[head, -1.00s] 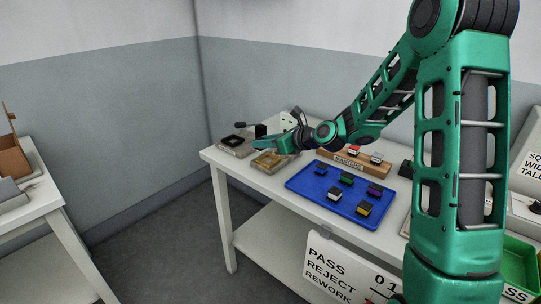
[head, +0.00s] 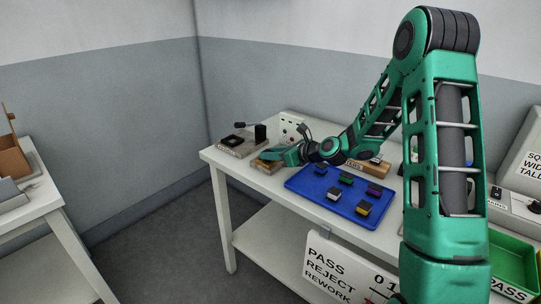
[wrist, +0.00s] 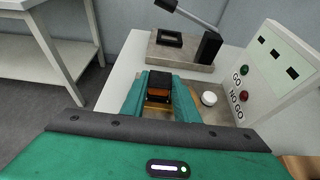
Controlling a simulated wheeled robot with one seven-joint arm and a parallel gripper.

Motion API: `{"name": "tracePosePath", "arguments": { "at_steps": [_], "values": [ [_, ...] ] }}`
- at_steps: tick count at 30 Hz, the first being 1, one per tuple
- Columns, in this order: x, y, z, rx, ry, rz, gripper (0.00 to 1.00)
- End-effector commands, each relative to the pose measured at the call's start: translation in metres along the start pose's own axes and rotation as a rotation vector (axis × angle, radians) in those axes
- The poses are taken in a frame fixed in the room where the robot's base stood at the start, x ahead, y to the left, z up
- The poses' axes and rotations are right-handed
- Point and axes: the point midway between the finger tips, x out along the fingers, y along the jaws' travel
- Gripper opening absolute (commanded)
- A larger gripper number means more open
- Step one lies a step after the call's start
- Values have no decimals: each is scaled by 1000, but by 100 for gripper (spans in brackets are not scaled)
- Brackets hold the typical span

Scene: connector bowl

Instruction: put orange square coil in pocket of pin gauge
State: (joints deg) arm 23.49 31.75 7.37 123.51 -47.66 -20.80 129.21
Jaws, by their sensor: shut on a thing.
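A square coil (wrist: 159,98) with a black top and orange sides sits between the fingers of my gripper (wrist: 160,84) in the wrist view. My gripper is shut on it. In the head view my gripper (head: 270,157) is low over the nearer gauge block (head: 259,166), which carries a yellowish pocket, and hides most of it. The block also shows in the wrist view (wrist: 216,113), beside and below the fingers, with a round white button. I cannot tell whether the coil touches the pocket.
A second grey block (head: 236,150) with a dark square recess and a lever stands behind. A GO / NO GO box (wrist: 265,75) stands close at the right. A blue tray (head: 310,192) with several small blocks and a wooden MASTERS rack (head: 373,171) lie right of my gripper.

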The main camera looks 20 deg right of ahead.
Motion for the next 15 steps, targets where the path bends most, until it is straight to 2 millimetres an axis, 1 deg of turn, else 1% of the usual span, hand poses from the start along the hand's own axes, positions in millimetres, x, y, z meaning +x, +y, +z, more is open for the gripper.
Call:
{"name": "tracePosePath", "arguments": {
  "at_steps": [1,2,3,4,15],
  "values": [
    [1,0,-1,1,0,0,5],
    [1,0,-2,1,0,0,30],
    [1,0,-2,0,0,0,39],
    [1,0,-1,0,0,0,46],
    [-1,0,1,0,0,0,46]
  ]
}}
